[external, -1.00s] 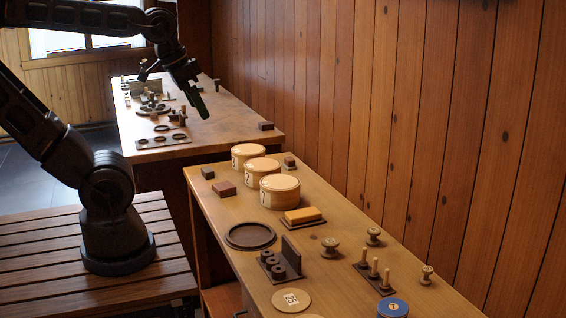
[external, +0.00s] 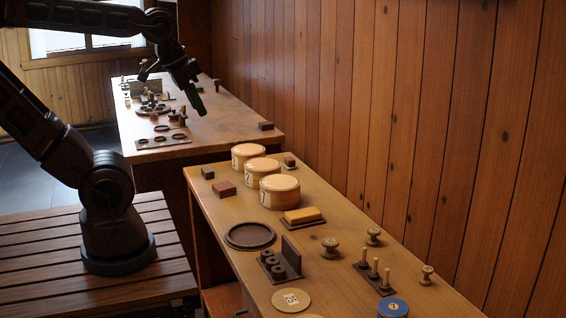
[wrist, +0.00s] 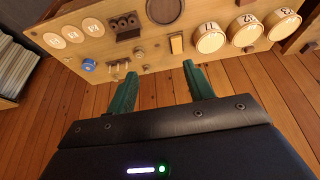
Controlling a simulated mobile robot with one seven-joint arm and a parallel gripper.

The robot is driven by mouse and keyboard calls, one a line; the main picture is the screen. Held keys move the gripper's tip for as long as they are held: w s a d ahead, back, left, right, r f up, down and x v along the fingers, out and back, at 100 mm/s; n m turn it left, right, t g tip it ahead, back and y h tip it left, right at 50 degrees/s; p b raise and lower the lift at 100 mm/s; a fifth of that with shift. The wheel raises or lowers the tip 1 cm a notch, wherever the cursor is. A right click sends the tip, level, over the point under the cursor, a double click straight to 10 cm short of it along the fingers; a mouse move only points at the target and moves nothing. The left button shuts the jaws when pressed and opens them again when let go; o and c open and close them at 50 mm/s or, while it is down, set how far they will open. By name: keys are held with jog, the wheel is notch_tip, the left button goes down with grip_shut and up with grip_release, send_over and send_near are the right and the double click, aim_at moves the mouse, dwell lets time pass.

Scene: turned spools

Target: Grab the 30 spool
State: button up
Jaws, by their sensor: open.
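Three small turned wooden spools stand on the near bench in the external view: one (external: 330,247) beside the dark upright holder, one (external: 373,236) near the wall side, and one (external: 427,274) right of the pegs. No number is readable on them, so I cannot tell which is the 30 spool. My gripper (external: 196,100) is up in the air, over the far bench in the picture, apart from the spools. In the wrist view its two green fingers (wrist: 158,84) are spread with nothing between them.
The near bench also holds three round lidded boxes (external: 279,190), a dark round tray (external: 250,245), a yellow block (external: 302,214), a peg rack (external: 374,284), a blue disc (external: 393,307) and a pale marked disc (external: 291,300). A plank wall (external: 430,120) borders it.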

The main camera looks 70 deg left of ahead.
jog(key=shift+w, duration=0.1)
jog(key=w+d+f+m+y, duration=0.1)
jog(key=w+d+m, duration=0.25)
jog(key=w, duration=1.05)
jog(key=m+g+h, duration=0.2)
jog(key=m+h, duration=0.3)
jog(key=m, duration=0.4)
send_near(426, 268)
jog(key=x, duration=1.1)
jog(key=c, duration=1)
